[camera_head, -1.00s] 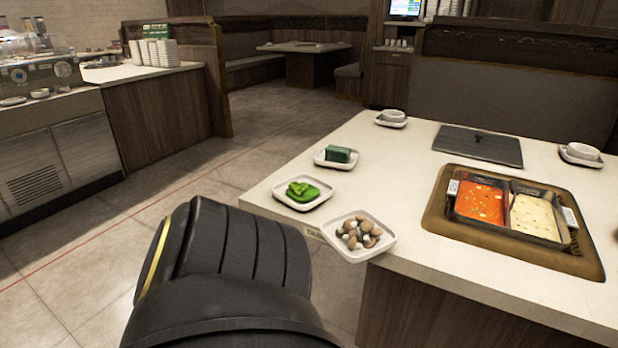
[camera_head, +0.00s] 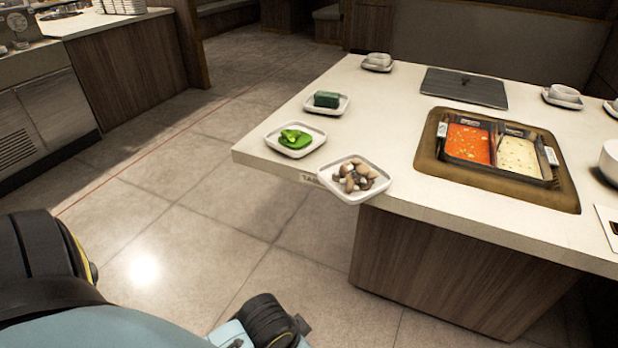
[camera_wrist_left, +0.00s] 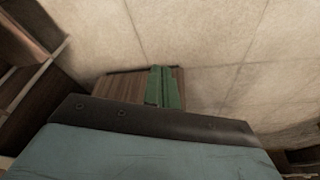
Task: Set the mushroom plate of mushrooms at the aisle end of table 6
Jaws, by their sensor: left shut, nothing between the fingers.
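The white square mushroom plate (camera_head: 347,199) holds several brown and pale mushrooms (camera_head: 358,175). It lies at the near left corner of the pale tabletop (camera_head: 420,197), and its front part appears to reach past the edge. In the left wrist view, my left gripper (camera_wrist_left: 166,88) shows as two narrow green strips side by side, shut and empty, above floor and wood panelling. No plate shows there. In the head view my arm parts fill the lower left, apart from the plate. My right gripper is not visible.
A plate of green vegetables (camera_head: 294,141) and a plate with a dark green block (camera_head: 327,102) stand behind the mushroom plate. A two-part hotpot (camera_head: 497,150) is sunk in the table at right. Open tiled floor (camera_head: 190,195) lies left of the table.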

